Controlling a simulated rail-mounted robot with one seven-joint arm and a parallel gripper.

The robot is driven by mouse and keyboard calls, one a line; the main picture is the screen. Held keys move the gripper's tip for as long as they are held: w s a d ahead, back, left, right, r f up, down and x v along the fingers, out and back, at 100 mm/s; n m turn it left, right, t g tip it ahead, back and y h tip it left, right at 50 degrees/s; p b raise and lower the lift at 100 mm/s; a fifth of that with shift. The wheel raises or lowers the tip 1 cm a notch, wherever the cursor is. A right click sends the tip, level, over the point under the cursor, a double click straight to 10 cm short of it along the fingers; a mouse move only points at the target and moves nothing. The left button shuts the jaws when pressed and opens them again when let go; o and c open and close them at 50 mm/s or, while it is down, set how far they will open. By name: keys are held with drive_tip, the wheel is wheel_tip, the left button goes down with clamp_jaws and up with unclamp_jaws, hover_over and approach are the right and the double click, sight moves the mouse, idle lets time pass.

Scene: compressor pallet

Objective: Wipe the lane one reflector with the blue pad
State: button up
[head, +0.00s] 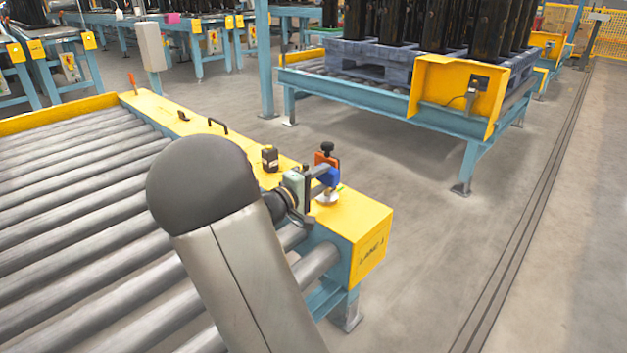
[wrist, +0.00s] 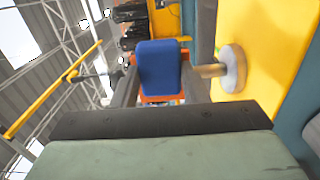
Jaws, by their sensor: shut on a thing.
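My gripper (head: 322,176) reaches out over the yellow cover at the lane one end of the roller conveyor. It is shut on the blue pad (head: 332,177), which has an orange part (head: 326,158) against it. In the wrist view the blue pad (wrist: 160,66) sits between the dark fingers, with orange at its edges. In the head view the disc (head: 328,197) is just below the pad. Whether pad and reflector touch is hidden.
A small black box (head: 270,158) and a black handle (head: 217,126) are on the yellow cover (head: 360,215). Steel rollers (head: 70,200) lie to the left. A pallet (head: 375,58) of dark compressors stands on another conveyor behind. The floor between is clear.

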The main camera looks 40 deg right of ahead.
drive_tip(key=shift+s+d, duration=0.1)
drive_tip(key=shift+s, duration=0.4)
drive_tip(key=shift+w+a, duration=0.25)
drive_tip(key=shift+w, duration=1.5)
drive_tip(key=shift+w+a, duration=0.2)
drive_tip(key=shift+w, duration=1.5)
drive_tip(key=a, duration=0.6)
drive_tip(key=shift+s, duration=0.3)
drive_tip(key=a, duration=0.3)
drive_tip(key=shift+s, duration=0.15)
